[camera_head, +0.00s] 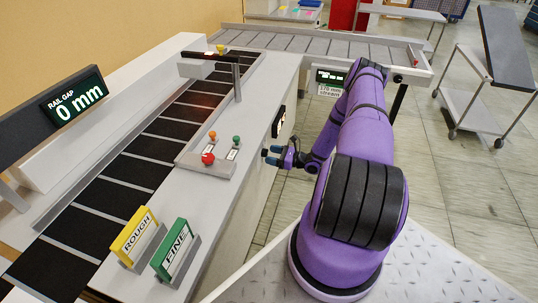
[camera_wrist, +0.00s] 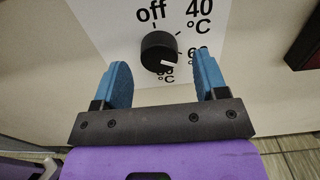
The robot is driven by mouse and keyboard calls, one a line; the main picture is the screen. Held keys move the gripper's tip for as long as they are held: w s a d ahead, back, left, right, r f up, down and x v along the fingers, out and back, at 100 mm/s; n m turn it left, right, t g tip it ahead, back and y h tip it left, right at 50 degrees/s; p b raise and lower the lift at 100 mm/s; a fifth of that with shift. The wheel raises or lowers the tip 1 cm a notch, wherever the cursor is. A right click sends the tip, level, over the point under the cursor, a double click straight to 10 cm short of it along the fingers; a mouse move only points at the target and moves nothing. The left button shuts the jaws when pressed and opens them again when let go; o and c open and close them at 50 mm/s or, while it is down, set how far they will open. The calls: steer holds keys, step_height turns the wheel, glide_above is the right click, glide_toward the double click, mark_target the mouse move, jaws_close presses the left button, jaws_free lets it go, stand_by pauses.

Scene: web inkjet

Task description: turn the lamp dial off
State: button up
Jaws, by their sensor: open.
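The lamp dial (camera_wrist: 157,50) is a round black knob on a white label plate (camera_wrist: 100,22) in the wrist view. "off" is printed above it, "40 °C" at upper right, and partly hidden temperature marks at right and below. Its white pointer mark is at the lower right, towards the lower marks, away from "off". My gripper (camera_head: 268,157) is by the side wall of the machine in the head view. In the wrist view my gripper (camera_wrist: 161,60) is open, with one blue finger on each side of the knob and visible gaps. I cannot tell how deep the fingertips reach.
A dark panel (camera_head: 278,121) is on the wall just above my gripper. A button box (camera_head: 208,155) stands on the ledge above. ROUGH (camera_head: 134,238) and FINE (camera_head: 175,250) signs stand nearer. The floor to the right is open, with a cart (camera_head: 478,105) farther off.

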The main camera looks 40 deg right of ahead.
steer(key=shift+x, duration=0.8)
steer(key=shift+c, duration=0.2)
steer(key=c, duration=0.9)
